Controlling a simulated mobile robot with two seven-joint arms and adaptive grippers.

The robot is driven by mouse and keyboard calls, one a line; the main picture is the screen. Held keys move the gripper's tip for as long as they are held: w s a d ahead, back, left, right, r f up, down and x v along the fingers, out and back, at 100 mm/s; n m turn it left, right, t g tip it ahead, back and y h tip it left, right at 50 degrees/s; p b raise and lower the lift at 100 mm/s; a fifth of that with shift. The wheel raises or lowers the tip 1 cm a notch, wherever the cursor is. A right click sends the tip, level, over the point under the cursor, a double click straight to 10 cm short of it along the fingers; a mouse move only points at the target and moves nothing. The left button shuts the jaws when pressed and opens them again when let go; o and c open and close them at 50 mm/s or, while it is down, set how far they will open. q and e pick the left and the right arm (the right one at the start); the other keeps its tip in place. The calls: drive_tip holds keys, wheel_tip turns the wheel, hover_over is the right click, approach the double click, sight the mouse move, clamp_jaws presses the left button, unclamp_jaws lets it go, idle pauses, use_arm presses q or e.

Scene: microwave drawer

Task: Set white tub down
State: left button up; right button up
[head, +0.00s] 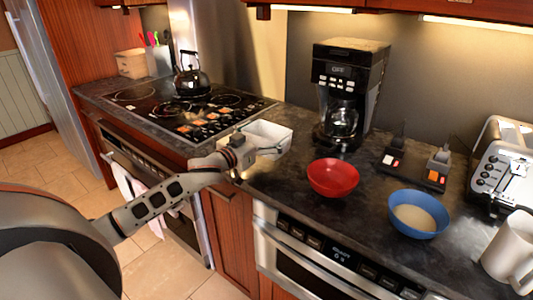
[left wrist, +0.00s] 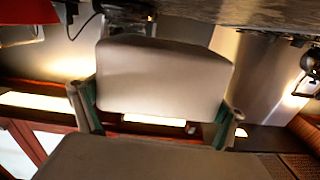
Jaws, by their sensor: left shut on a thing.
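The white tub (head: 268,132) is at the counter between the stove and the coffee maker, near the front edge. My left gripper (head: 262,152) is shut on the tub from its front side. In the left wrist view the tub's pale wall (left wrist: 165,78) fills the space between the two fingers of my left gripper (left wrist: 157,112), which have green pads. The gripper hides part of the tub's lower front, and I cannot tell whether its base touches the counter. My right gripper is in neither view.
A red bowl (head: 333,178) stands to the right of the tub, with a coffee maker (head: 348,85) behind. A blue bowl (head: 418,214), a toaster (head: 497,165) and a white mug (head: 510,250) are farther right. The stove (head: 185,108) with a kettle (head: 191,80) lies left.

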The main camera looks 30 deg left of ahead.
use_arm(q)
drive_tip(key=shift+f+b, duration=0.55)
drive_tip(key=shift+f, duration=2.45)
drive_tip(key=shift+f, duration=0.1)
drive_tip(key=o, duration=0.8)
drive_tip(key=shift+f, duration=0.1)
